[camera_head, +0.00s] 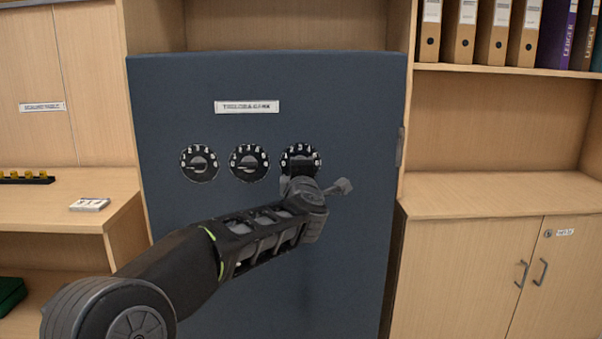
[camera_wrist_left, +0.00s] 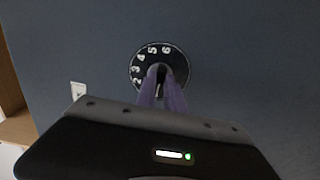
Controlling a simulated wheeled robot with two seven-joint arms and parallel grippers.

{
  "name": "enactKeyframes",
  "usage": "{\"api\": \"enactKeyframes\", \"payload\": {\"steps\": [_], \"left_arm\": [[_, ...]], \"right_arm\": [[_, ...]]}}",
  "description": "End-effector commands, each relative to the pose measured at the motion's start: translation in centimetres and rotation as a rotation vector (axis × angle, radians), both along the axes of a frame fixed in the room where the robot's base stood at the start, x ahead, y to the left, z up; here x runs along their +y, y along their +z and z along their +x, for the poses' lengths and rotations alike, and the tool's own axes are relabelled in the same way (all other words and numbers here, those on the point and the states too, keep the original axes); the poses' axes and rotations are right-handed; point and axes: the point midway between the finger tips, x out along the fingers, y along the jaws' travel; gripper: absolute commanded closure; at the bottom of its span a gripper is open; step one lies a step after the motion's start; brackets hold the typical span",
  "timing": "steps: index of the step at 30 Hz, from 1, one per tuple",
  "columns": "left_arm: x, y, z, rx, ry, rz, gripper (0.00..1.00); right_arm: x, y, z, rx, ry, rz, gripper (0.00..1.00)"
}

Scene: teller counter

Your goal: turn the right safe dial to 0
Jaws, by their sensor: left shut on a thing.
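The right safe dial (camera_head: 301,154) is a black disc with white digits on the dark blue safe door (camera_head: 245,90), the rightmost of three dials in a row. My left gripper (camera_head: 300,172) is at this dial and covers its lower part in the head view. In the left wrist view my left gripper (camera_wrist_left: 161,88) is shut on the knob at the centre of the right dial (camera_wrist_left: 160,48). The digits 2 to 6 show along its upper left and top there; the lower part is hidden. The right gripper is not in view.
The middle dial (camera_head: 249,163) and the left dial (camera_head: 199,163) sit to the left. A handle (camera_head: 341,187) sticks out just right of my gripper. Wooden shelves with binders (camera_head: 492,30) and a cabinet (camera_head: 480,270) stand right; a wooden desk (camera_head: 60,215) is left.

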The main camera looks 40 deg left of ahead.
Motion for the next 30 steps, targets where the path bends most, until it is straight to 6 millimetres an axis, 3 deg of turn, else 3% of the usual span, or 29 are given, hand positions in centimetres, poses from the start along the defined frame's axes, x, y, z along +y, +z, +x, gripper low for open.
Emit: {"api": "enactKeyframes", "payload": {"steps": [10,11,18,30], "left_arm": [[0.01,-0.06,0.01,-0.002,0.0,-0.006,1.0],[0.01,-0.07,0.01,-0.002,0.0,-0.006,0.85],[0.01,-0.04,0.01,-0.002,0.0,-0.004,0.65],[-0.58,0.07,-0.69,-0.002,-0.001,-0.003,0.65]], "right_arm": [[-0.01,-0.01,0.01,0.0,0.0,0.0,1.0],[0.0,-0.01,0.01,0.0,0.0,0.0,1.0],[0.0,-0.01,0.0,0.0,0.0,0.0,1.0],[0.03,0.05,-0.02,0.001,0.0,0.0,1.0]]}}
